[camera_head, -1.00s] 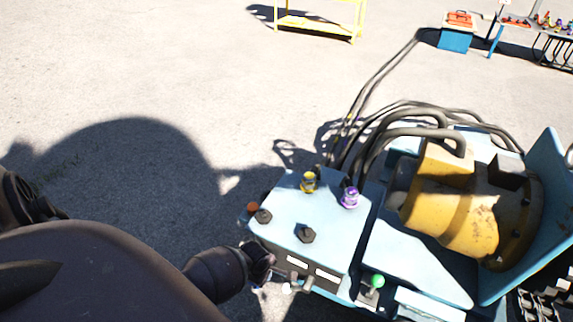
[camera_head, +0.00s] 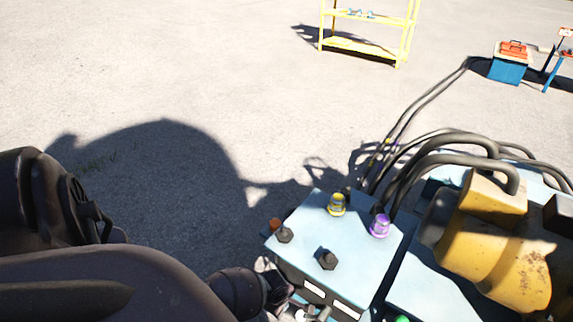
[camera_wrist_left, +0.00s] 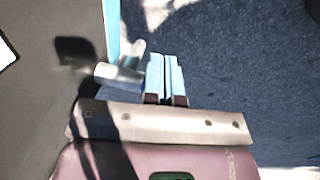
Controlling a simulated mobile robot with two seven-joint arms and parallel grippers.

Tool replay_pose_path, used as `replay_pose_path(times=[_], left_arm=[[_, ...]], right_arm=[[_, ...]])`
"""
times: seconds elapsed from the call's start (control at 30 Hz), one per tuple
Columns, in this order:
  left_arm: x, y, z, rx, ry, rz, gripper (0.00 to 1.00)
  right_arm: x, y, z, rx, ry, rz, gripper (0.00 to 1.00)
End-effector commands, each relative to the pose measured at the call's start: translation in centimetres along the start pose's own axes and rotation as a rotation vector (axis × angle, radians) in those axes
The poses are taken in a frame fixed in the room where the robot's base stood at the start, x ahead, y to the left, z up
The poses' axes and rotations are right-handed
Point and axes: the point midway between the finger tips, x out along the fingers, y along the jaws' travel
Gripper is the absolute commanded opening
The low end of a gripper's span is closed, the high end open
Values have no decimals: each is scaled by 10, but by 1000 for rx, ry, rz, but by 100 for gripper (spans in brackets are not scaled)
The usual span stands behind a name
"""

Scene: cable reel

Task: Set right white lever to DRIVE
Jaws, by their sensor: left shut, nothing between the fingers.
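The control box (camera_head: 355,255) is pale blue, with two white labels on its front face. Below the labels, small white lever ends (camera_head: 318,312) show at the bottom edge of the head view, partly cut off. My left gripper (camera_head: 285,297) is beside the box's front left corner. In the left wrist view my left gripper's two pale blue fingers (camera_wrist_left: 165,75) are together with nothing between them. A whitish lever handle (camera_wrist_left: 120,74) is just left of the fingers; I cannot tell whether they touch, or which lever it is. My right gripper is not in view.
Left pavement is open.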

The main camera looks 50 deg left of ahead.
Motion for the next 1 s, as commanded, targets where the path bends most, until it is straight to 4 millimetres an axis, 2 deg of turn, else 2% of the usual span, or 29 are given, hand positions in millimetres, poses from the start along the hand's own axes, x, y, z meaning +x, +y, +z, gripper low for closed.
replay_pose_path(times=[0.03,0.1,0.2,0.33,0.6,1.0], left_arm=[[17,-9,-3,1,5,-16,0],[28,-8,-2,0,4,-14,0],[42,-8,-2,0,3,-13,0],[51,3,12,1,1,-7,0],[59,14,24,0,1,0,0],[58,15,26,-1,-2,1,0]], right_arm=[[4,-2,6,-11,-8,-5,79],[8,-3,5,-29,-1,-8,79],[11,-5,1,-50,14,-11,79],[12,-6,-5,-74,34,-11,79],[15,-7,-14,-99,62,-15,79],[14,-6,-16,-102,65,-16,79]])
